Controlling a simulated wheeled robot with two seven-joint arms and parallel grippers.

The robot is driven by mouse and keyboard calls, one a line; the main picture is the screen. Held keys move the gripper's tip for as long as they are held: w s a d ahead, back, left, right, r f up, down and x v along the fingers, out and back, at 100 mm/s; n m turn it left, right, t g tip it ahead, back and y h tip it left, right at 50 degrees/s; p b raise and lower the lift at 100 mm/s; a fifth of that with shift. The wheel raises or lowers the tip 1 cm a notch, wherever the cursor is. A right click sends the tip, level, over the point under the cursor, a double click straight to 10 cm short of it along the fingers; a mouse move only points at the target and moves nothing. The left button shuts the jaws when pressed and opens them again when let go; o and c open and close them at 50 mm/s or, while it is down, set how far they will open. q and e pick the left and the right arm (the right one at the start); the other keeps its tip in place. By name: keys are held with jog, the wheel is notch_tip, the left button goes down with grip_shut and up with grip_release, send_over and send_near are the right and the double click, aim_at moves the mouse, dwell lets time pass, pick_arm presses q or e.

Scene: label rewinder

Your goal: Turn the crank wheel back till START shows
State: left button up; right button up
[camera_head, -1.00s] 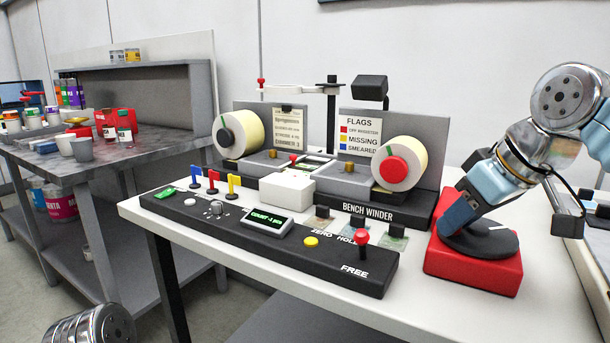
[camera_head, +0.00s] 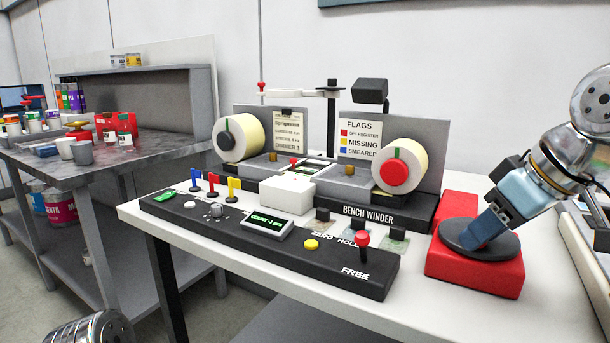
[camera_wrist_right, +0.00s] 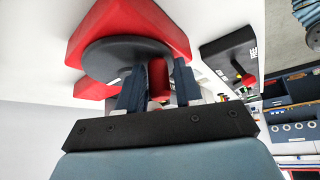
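The crank wheel (camera_head: 462,236) is a dark disc on a red base (camera_head: 465,275) at the right of the white table. In the right wrist view, the disc (camera_wrist_right: 105,55) carries an upright red knob (camera_wrist_right: 158,78). My right gripper (camera_head: 480,232) is at the near side of the disc. In the wrist view its two dark fingers (camera_wrist_right: 158,90) stand on either side of the knob, closed around it. The bench winder's counter display (camera_head: 267,222) is lit green and starts with COUNT; its number is too small to read surely. My left gripper is out of view.
The black control panel (camera_head: 330,270) has a red-knobbed lever (camera_head: 362,240) by FREE, a yellow button (camera_head: 311,244) and coloured flags (camera_head: 213,183). Two label rolls (camera_head: 245,137) stand behind. A grey bench (camera_head: 100,165) with pots is at the left.

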jog(key=shift+o, duration=0.9)
jog(key=shift+d+f, duration=0.1)
jog(key=shift+w, duration=0.1)
jog(key=p+v, duration=0.2)
jog(key=v, duration=0.1)
jog(key=shift+w+r, duration=0.1)
jog(key=shift+r, duration=0.55)
jog(key=v, duration=0.4)
jog(key=shift+r, duration=0.4)
